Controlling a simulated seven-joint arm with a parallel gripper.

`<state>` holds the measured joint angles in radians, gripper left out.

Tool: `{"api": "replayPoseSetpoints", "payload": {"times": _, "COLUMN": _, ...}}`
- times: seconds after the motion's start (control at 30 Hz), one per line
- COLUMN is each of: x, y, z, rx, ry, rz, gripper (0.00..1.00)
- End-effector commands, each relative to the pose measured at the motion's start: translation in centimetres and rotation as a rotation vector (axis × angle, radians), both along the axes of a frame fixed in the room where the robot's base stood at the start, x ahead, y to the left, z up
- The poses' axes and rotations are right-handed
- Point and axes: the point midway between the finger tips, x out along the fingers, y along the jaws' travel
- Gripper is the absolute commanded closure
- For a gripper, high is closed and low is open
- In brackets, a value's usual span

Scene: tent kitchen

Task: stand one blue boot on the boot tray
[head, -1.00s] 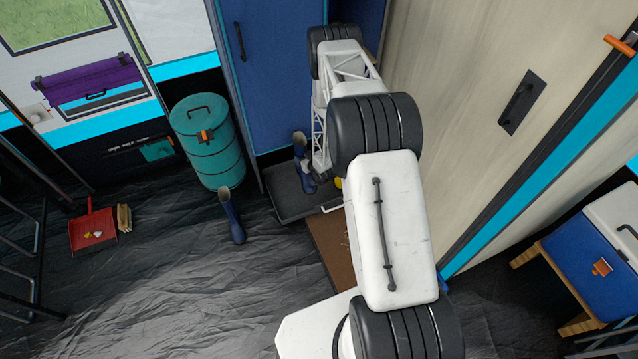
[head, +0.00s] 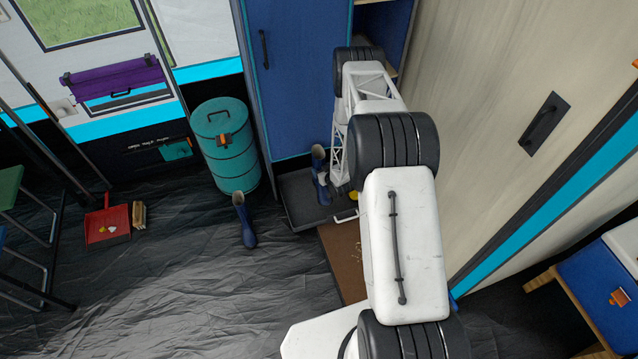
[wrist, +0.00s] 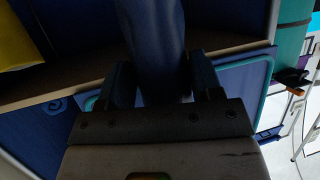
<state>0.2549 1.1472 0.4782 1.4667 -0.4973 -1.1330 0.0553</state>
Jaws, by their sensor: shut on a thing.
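In the wrist view my gripper (wrist: 152,85) is shut on a blue boot (wrist: 155,40), with one dark finger on each side of it. The boot's far end runs out of the top of that view. In the head view my arm hides the gripper. A blue boot (head: 320,172) stands over the dark boot tray (head: 298,200), partly beside my white lattice link; I cannot tell whether it is the held one. Another blue boot (head: 244,222) stands upright on the floor left of the tray. My arm covers the tray's right part.
A teal drum (head: 226,150) stands left of the blue cabinet (head: 290,80). A wooden shelf edge (wrist: 70,85) lies close behind the held boot. A brown mat (head: 345,258) adjoins the tray. A red dustpan (head: 108,225) lies at left. The floor in front is clear.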

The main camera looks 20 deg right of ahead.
Motion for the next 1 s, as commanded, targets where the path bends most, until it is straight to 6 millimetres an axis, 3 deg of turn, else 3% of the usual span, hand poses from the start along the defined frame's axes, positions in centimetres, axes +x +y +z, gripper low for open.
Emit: {"api": "replayPoseSetpoints", "payload": {"times": 1.0, "x": 0.0, "y": 0.0, "z": -10.3, "rx": 0.0, "ry": 0.0, "rz": 0.0, "gripper": 1.0}}
